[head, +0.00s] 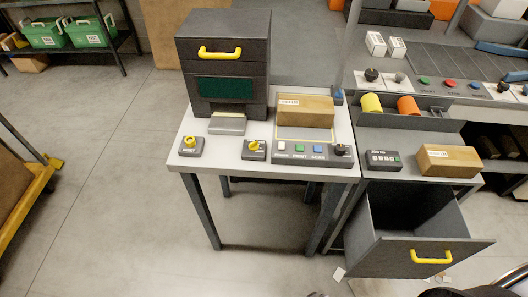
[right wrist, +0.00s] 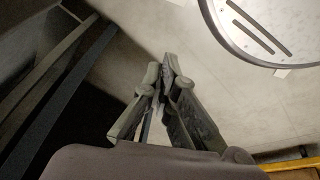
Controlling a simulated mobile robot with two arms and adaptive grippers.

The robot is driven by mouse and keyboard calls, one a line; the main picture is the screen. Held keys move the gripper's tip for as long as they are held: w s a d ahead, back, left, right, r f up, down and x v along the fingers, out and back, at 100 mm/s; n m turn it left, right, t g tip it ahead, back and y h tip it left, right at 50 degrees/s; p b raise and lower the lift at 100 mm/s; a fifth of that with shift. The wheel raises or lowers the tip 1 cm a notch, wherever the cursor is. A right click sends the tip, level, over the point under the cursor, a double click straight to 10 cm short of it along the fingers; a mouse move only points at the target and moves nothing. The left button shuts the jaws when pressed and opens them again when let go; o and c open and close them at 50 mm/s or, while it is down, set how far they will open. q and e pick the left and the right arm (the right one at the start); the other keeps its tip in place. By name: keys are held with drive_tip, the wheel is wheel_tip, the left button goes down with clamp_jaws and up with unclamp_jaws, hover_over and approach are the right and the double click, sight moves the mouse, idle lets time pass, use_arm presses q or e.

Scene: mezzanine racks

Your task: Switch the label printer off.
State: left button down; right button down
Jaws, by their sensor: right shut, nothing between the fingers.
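A dark machine (head: 223,65) with a yellow handle and a green window stands on the grey table; it looks like the label printer, though no name is readable on it. A grey tray (head: 228,124) with a pale strip above it sits at its foot. In front are a small box with a yellow knob (head: 191,144), a second one with a yellow knob (head: 254,147), and a button panel (head: 310,153) with a black knob. Their lettering is too small to read surely. My right gripper (right wrist: 168,62) is shut and empty over the floor in the right wrist view. My left gripper is out of view.
A brown box (head: 304,110) sits behind the button panel. To the right, an open drawer (head: 418,256) juts out below a counter with another box (head: 449,159) and a small button unit (head: 384,160). A yellow-edged cart (head: 35,185) stands far left. Floor before the table is clear.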

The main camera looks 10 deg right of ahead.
drive_tip(key=w+a+r+t+h+b, duration=0.1)
drive_tip(key=w+a+r+t, duration=0.25)
drive_tip(key=w+r, duration=0.75)
drive_tip(key=w+a+r+t, duration=0.3)
drive_tip(key=w+a+r, duration=0.1)
drive_tip(key=w+r, duration=0.7)
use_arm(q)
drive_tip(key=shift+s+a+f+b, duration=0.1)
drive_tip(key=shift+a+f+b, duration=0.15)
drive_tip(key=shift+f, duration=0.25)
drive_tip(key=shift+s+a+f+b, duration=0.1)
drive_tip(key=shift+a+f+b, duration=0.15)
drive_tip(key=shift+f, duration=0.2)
use_arm(e)
drive_tip(key=w+r+m+t+h, duration=0.1)
drive_tip(key=w+r+m+t, duration=0.1)
drive_tip(key=r, duration=1.2)
drive_tip(key=w+r+m+t+h, duration=0.1)
drive_tip(key=r+m+t+h, duration=0.1)
drive_tip(key=r, duration=1.2)
drive_tip(key=shift+w+d+m+t, duration=0.35)
drive_tip(key=shift+d+m+t, duration=0.1)
drive_tip(key=shift+m, duration=0.75)
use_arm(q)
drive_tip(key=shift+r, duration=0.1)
use_arm(e)
drive_tip(key=shift+w+r, duration=0.1)
drive_tip(key=shift+w, duration=0.05)
